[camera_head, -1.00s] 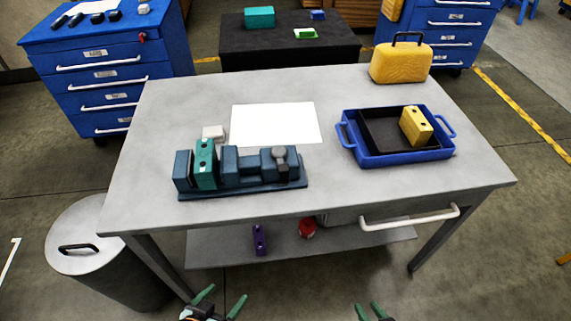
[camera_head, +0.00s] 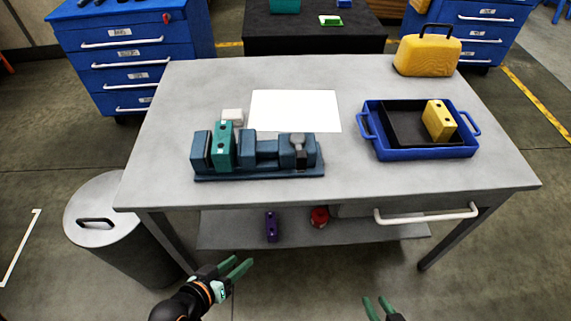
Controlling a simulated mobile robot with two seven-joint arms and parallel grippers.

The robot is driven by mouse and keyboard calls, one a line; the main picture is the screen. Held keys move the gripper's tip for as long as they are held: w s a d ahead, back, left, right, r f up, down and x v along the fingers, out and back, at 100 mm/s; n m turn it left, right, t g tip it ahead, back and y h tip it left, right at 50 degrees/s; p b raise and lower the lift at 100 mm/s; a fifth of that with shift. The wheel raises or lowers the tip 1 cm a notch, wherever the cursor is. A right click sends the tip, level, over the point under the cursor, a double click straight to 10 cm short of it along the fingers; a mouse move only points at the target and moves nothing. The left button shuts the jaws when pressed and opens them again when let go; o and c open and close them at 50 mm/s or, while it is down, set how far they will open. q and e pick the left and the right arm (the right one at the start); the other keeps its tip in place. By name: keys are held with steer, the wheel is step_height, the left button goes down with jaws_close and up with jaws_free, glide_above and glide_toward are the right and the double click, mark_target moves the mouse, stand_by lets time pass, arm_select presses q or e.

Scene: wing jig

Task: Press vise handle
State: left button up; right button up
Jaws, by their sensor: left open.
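The blue vise (camera_head: 259,158) stands on the left half of the grey table (camera_head: 400,188). A teal block (camera_head: 222,147) with holes stands upright between its jaws at the left end. The dark grey vise handle (camera_head: 298,148) is at the vise's right end and stands up from it. My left gripper (camera_head: 243,267) is below the table's front edge, open and empty, well apart from the vise. My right gripper (camera_head: 377,303) shows only its fingertips at the bottom edge. They stand apart with nothing visible between them.
A white sheet (camera_head: 295,110) and a small white block (camera_head: 232,116) lie behind the vise. A blue tray (camera_head: 425,154) with a yellow block (camera_head: 438,121) is at the right. A yellow case (camera_head: 427,55) stands at the back right. A drawer handle (camera_head: 427,216) juts from the front.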

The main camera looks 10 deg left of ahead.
arm_select(q)
steer(key=w+r+n+h, duration=0.1)
steer(key=r, duration=0.1)
steer(key=w+r+n+t+h+b, duration=0.1)
steer(key=w+r+n, duration=0.1)
steer(key=r, duration=0.1)
steer(key=w+r+n+t+h, duration=0.1)
steer(key=w+r+n, duration=0.1)
steer(key=shift+w+r+b, duration=0.15)
steer(key=shift+w+b, duration=0.1)
steer(key=shift+b, duration=0.05)
jaws_close()
steer(key=w+a+r+n+t+h+b, duration=0.1)
steer(key=w+r+n+t+h, duration=0.1)
steer(key=r+n, duration=0.3)
step_height(320, 180, up, 5)
steer(key=shift+w+a+f+n+t, duration=0.2)
steer(key=shift+w+n+t, duration=0.2)
steer(key=shift+w+t, duration=0.3)
steer(key=shift+h, duration=0.4)
